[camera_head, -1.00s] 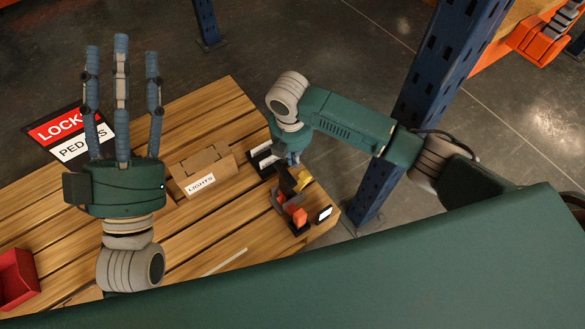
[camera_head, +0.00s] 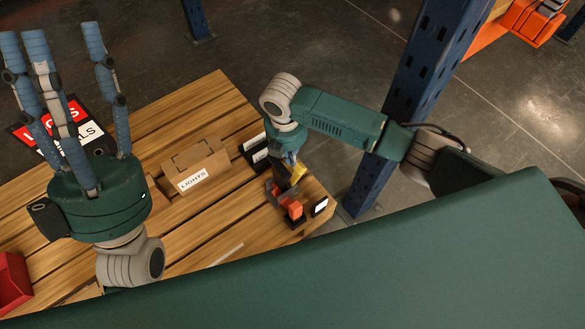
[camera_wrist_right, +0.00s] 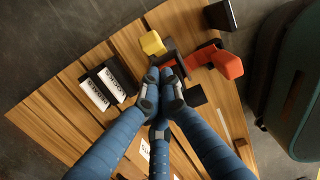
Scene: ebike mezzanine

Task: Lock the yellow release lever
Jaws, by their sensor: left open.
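The yellow release lever (camera_head: 299,172) is on a small dark fixture with orange-red parts (camera_head: 295,209), near the right corner of the wooden table. In the right wrist view the yellow lever (camera_wrist_right: 152,43) lies just beyond my right fingertips, and the orange-red part (camera_wrist_right: 228,63) is to their right. My right gripper (camera_head: 291,162) points down at the fixture. In the wrist view its fingertips (camera_wrist_right: 163,88) are together beside a dark part; I cannot tell whether they touch it. My left gripper (camera_head: 50,40) is open and empty, its fingers pointing up, left of the fixture.
A cardboard box labelled LIGHTS (camera_head: 194,164) and black label blocks (camera_head: 255,150) stand left of the fixture. A red bin (camera_head: 14,281) is at the left edge. A blue rack post (camera_head: 405,110) rises behind my right arm. The front planks are mostly clear.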

